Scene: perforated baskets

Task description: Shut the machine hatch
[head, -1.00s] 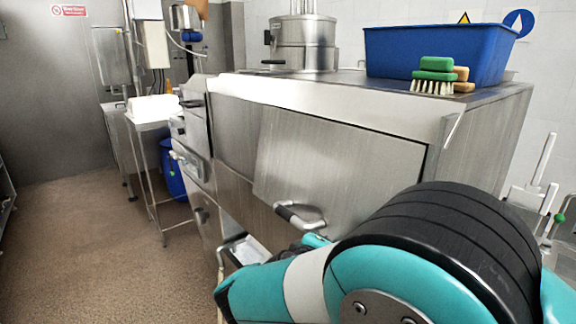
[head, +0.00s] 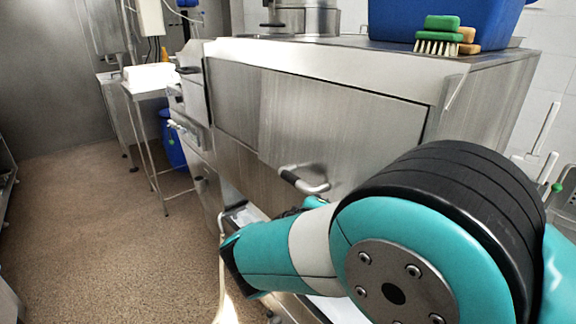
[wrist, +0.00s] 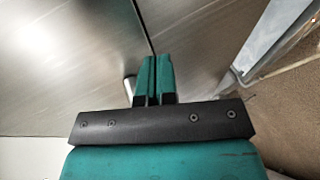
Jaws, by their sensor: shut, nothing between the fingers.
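The machine hatch (head: 340,135) is a brushed-steel panel on the front of the steel machine, with a bar handle (head: 303,180) at its lower edge. A darker steel area (head: 232,100) shows to its left; I cannot tell how far the hatch stands open. My gripper (wrist: 157,62) is shut and empty in the wrist view, its teal fingers together close to steel panels with a dark seam between them. A short pale bar, perhaps the handle, shows left of the fingers (wrist: 130,85). In the head view my arm hides most of the gripper, below the handle.
A blue tub (head: 445,20) and a green brush (head: 437,32) sit on the machine's top. A pale tray (head: 243,216) shows low at the machine's front. A small steel table (head: 148,80) stands further left. The brown floor at left is open.

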